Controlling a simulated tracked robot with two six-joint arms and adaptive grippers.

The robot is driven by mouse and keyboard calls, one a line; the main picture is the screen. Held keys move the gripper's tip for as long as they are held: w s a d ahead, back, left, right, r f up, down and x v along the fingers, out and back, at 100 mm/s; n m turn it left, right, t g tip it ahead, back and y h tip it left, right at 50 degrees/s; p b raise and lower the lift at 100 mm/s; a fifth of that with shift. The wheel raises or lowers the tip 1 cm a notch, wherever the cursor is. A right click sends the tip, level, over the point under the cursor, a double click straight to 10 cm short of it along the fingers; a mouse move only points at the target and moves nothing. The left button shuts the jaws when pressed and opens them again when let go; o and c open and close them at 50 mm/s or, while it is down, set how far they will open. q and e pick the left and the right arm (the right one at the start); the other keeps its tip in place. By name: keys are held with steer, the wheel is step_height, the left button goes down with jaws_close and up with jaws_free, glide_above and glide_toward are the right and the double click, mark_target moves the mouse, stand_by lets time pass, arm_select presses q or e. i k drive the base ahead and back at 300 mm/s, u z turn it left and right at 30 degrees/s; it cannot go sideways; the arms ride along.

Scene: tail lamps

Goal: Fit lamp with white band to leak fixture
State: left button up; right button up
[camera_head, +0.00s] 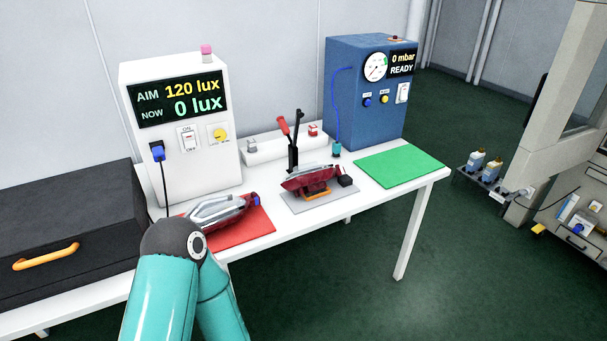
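A red and clear lamp (232,205) lies on the red mat (255,228), with a blue part at its right end. My teal arm partly covers its left side. Another dark red lamp (303,182) sits at the grey fixture plate (325,204), by an orange part (317,193) and a black block (345,181). A toggle clamp with a red handle (283,124) stands behind it. I cannot make out a white band on either lamp. The blue leak tester (352,110) reads 0 mbar, READY. Neither gripper shows; only a teal arm with a dark joint is seen at the bottom.
A white light tester (170,168) reads AIM 120 lux, NOW 0 lux. A black case (70,220) with an orange handle stands at left. A green mat (400,167) is bare at right. A white rack (262,149) stands behind the fixture. A cart with bottles (490,172) is off right.

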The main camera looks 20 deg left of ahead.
mark_target(306, 178)
steer(key=i, duration=0.9)
steer(key=z, duration=0.05)
